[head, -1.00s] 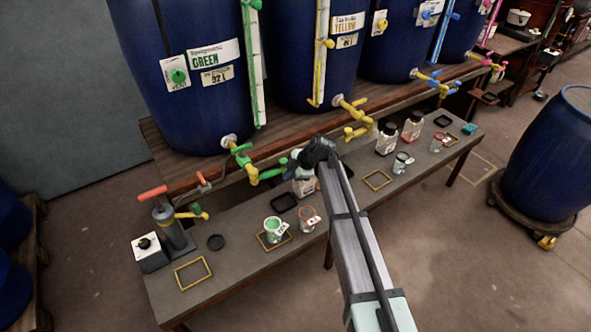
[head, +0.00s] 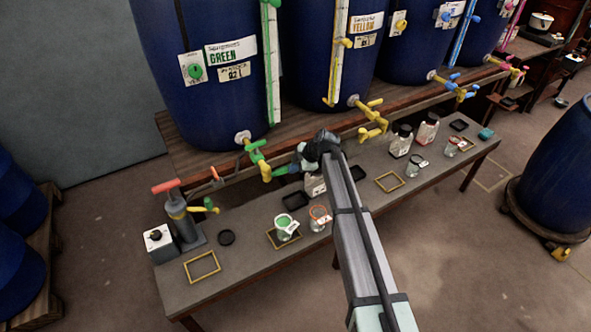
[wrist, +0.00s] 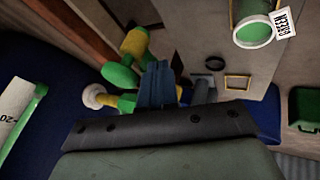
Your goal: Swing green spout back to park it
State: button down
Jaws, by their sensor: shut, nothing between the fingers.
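The green spout (head: 279,171) sticks out to the right from a yellow elbow (head: 264,171) on the tap of the vat labelled GREEN (head: 205,75). A green handle (head: 256,147) tops that tap. In the wrist view the yellow elbow (wrist: 135,41) and green handle (wrist: 120,77) show beyond my fingers. My gripper (head: 297,163) is shut and empty, at the right end of the spout in the head view. Its closed blue fingers (wrist: 158,82) overlap the tap in the wrist view and hide part of it. I cannot tell whether they touch the spout.
A cup with green contents (head: 286,229) stands at a yellow frame on the bench (head: 245,268), beside an orange-rimmed cup (head: 319,217). A white bottle (head: 315,185) stands just below my gripper. A red-handled pump (head: 180,215) is at the left. Yellow taps (head: 370,118) are to the right.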

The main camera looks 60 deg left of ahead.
jog(key=shift+w+a, duration=0.2)
jog(key=shift+a, duration=0.55)
jog(key=w+d+r, duration=0.3)
jog(key=d+r, duration=0.6)
jog(key=shift+w, duration=0.15)
